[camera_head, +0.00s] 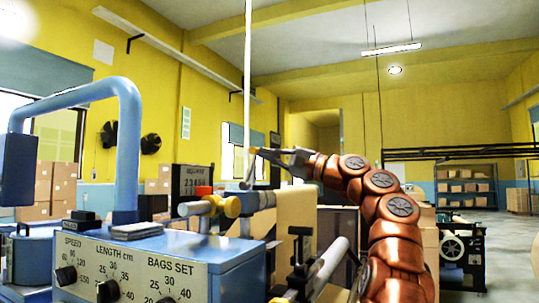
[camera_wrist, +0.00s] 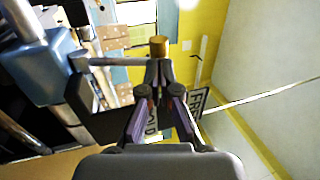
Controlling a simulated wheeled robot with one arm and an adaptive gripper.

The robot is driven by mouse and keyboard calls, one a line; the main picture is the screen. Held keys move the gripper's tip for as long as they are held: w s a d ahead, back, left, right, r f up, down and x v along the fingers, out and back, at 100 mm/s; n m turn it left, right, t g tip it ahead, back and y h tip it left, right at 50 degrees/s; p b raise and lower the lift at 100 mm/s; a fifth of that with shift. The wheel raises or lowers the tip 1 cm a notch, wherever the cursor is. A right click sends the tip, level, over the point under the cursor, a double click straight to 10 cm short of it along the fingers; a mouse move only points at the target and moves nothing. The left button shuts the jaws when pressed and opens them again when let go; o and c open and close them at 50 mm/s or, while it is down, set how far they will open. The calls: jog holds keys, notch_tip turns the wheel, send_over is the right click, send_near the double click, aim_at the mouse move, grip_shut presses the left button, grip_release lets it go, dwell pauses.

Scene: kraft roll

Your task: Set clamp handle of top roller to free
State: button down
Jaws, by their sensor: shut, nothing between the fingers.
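The clamp handle (camera_head: 249,172) appears as a thin, roughly upright grey lever with a small yellow knob, in the middle of the head view. In the wrist view the grey lever (camera_wrist: 115,61) runs sideways, and a brass-coloured knob (camera_wrist: 158,46) shows just past my fingertips. My gripper (camera_head: 265,153) reaches in from the right, with its tips close beside the knob. It also shows in the wrist view (camera_wrist: 160,68), shut and with nothing held. I cannot tell whether the tips touch the handle. The lever's lower joint is small and unclear.
A blue control box (camera_head: 180,265) with dials stands at front left, with a blue tube arch (camera_head: 128,100) above it. A yellow-orange cylinder (camera_head: 232,207) and kraft paper (camera_head: 296,210) lie below my gripper. A thin pale pole (camera_head: 247,70) rises behind. Open floor lies far right.

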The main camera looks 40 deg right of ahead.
jog(key=shift+a+r+p, duration=0.1)
jog(key=shift+r+p, duration=0.35)
jog(key=shift+p, duration=0.15)
jog(key=shift+w+a+p, duration=0.1)
jog(key=shift+w+p, duration=0.05)
jog(key=shift+p, duration=0.3)
jog(key=shift+w+a+p, duration=0.2)
jog(key=shift+w+p, duration=0.1)
jog(key=shift+p, duration=0.25)
jog(key=r+v, duration=0.1)
jog(key=v, duration=1.3)
jog(key=shift+s+r+b, duration=0.15)
jog(key=shift+r+b, duration=0.15)
jog(key=shift+b, duration=0.05)
jog(key=shift+d, duration=0.15)
